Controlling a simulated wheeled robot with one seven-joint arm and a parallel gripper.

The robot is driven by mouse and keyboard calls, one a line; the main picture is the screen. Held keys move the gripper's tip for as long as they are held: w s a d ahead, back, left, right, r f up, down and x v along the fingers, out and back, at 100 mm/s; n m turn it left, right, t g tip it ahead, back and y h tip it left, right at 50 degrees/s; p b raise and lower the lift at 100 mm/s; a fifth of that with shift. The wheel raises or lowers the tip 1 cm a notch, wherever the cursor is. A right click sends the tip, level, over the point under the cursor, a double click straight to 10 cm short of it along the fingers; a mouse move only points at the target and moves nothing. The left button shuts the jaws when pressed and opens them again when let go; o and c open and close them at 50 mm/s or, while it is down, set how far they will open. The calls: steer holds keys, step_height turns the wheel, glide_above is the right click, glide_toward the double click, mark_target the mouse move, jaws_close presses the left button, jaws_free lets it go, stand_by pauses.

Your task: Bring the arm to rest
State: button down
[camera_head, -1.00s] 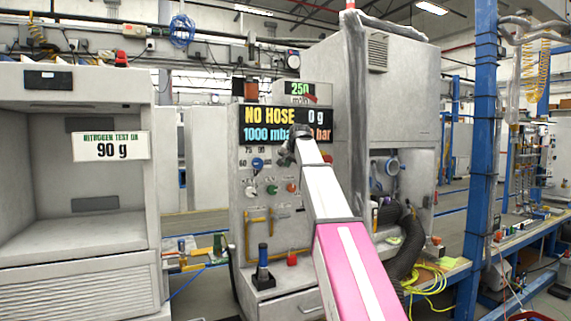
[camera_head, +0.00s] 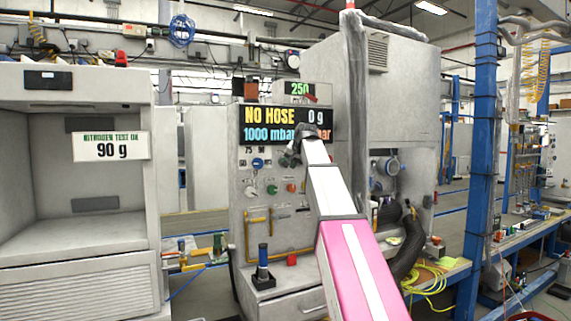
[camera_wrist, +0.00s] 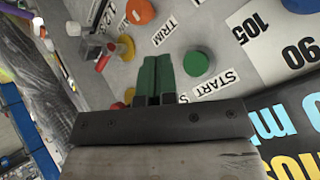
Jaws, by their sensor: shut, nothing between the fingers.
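My arm reaches up from the lower right in the head view, with a pink and white link. My gripper (camera_head: 290,158) is in front of the grey charging panel (camera_head: 244,215), just below its display (camera_head: 262,125). The display reads "NO HOSE 0 g" and "1000 mbar", and my wrist covers part of it. In the wrist view, the green fingers of my gripper (camera_wrist: 156,62) are together with nothing between them. They point at the panel near a green button (camera_wrist: 196,63) and a START label. I cannot tell whether they touch the panel.
An orange knob (camera_wrist: 139,11) and a yellow knob (camera_wrist: 126,47) stick out near the fingers. A black stand (camera_head: 263,281) is at the panel's foot. A cabinet (camera_head: 400,100) and dark hoses (camera_head: 408,250) stand to the right. An open cabinet reading 90 g (camera_head: 80,285) is at left.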

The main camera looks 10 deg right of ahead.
steer(key=s+f+n+g, duration=0.1)
steer(key=s+f, duration=0.2)
steer(key=f, duration=0.9)
steer(key=s+f+g, duration=0.2)
steer(key=s+f, duration=0.2)
steer(key=f, duration=0.8)
steer(key=s+f+n+g, duration=0.1)
steer(key=s+f, duration=0.2)
steer(key=f, duration=0.9)
steer(key=s+f+n+g+h, duration=0.1)
steer(key=s+f+n+g, duration=0.2)
steer(key=s+f, duration=2.2)
steer(key=shift+f+g+h, duration=0.4)
steer(key=shift+f+g, duration=0.3)
steer(key=shift+g, duration=0.1)
